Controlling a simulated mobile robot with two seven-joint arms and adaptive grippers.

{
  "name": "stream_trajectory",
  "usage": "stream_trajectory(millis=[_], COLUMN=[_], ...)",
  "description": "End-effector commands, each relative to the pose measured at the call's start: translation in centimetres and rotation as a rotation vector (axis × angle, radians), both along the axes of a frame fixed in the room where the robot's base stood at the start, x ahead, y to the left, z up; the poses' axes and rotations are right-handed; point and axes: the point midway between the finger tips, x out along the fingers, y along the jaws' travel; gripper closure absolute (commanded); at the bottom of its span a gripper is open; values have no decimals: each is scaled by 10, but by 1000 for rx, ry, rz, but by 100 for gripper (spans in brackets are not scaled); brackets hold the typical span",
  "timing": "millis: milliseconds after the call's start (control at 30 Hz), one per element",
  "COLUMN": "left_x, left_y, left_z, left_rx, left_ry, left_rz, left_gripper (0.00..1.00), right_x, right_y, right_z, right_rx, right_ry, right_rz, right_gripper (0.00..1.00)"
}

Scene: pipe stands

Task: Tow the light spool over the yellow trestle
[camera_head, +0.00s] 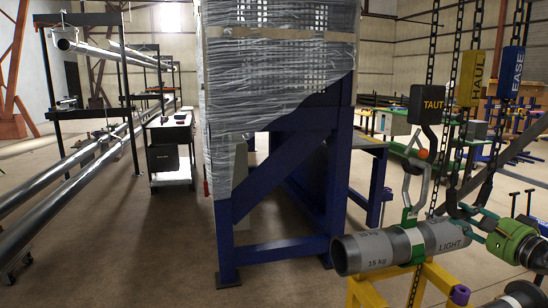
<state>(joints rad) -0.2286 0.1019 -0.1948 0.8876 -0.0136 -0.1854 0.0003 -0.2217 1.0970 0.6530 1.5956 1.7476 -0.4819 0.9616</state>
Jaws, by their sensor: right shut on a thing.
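The light spool (382,248) is a grey pipe length marked "LIGHT" and "15 kg", roughly level at the lower right. A green band (418,245) wraps its middle, with a grey hook (409,183) above it under the black "TAUT" block (428,103). The yellow trestle (436,283) shows just below the spool; I cannot tell whether they touch. My right gripper (479,224), green and black, comes in from the right and is shut at the spool's right end, where its fingers partly hide the pipe. My left gripper is not in view.
Chains hang beside a yellow "HAUL" block (470,78) and a blue "EASE" block (511,72), close above my right gripper. A tall blue frame (285,190) with wrapped load stands left of the spool. A pipe rack (70,165) and white cart (171,150) stand farther left. Floor between is clear.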

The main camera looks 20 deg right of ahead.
Motion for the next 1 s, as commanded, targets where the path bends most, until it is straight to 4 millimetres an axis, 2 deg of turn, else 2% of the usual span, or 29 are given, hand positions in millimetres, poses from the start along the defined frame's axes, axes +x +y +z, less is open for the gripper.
stream_trajectory(millis=[33, 667, 700, 767, 800, 833, 1000], left_x=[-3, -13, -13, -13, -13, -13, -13], left_y=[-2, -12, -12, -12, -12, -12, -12], left_z=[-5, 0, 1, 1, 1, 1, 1], left_rx=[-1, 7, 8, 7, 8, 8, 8], left_ry=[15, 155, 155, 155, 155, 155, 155], left_rz=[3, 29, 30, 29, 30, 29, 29], left_gripper=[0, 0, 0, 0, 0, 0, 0], right_x=[-1, -2, -2, -2, -2, -2, -2], right_y=[-10, -52, -51, -51, -51, -51, -50], right_z=[12, 14, 15, 15, 15, 14, 10], right_rx=[-8, -6, -7, -7, -7, -7, -5], right_ry=[-36, -35, -34, -33, -33, -32, -25], right_rz=[-19, -19, -18, -17, -17, -17, -15], right_gripper=[100, 100, 54, 30, 14, 2, 0])
